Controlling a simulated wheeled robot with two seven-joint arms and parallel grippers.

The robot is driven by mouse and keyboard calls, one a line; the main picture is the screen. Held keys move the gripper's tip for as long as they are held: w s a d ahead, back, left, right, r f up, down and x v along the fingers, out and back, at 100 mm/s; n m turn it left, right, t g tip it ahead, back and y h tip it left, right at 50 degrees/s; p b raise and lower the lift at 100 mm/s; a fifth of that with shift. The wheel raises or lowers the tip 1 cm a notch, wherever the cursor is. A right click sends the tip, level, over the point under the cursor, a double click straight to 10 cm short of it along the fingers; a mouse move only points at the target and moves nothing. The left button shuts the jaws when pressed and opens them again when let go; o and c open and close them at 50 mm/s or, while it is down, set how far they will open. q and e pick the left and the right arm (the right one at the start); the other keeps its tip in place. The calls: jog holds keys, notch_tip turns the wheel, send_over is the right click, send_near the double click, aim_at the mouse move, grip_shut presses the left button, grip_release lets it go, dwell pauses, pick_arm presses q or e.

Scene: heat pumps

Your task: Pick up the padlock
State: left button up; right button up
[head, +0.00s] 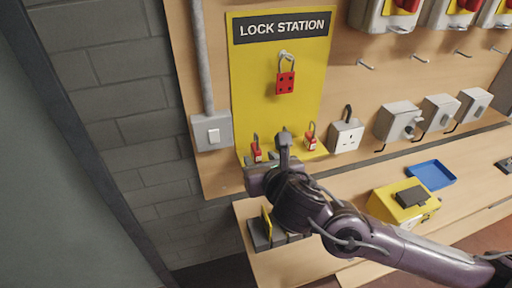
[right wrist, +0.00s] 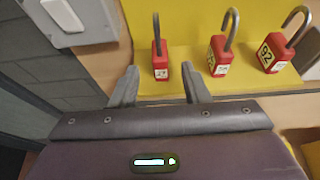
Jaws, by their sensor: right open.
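Three red padlocks with numbered white labels stand on the yellow ledge in the right wrist view: the left padlock (right wrist: 160,70), the middle padlock (right wrist: 219,63) and the right padlock (right wrist: 270,58). Their shackles point up. My right gripper (right wrist: 160,82) is open and empty; the left padlock appears between its fingertips, a little beyond them. In the head view my right gripper (head: 268,153) is in front of the ledge and partly hides it. A padlock (head: 256,154) shows left of it and another padlock (head: 310,141) right of it. My left gripper is not in view.
A red hasp or lock (head: 285,83) hangs on a hook of the yellow lock station board (head: 248,95). A switch box (head: 212,131) is left of the board, a socket (head: 346,136) right. The bench holds a yellow box (head: 390,203) and blue tray (head: 432,175).

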aim_at(259, 155)
jog(key=p+x, duration=0.1)
jog(key=x, duration=0.3)
jog(key=shift+w+r, duration=0.1)
jog(key=shift+r, duration=0.1)
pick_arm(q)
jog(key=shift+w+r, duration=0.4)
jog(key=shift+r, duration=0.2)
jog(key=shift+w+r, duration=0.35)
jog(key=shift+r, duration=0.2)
pick_arm(e)
grip_shut()
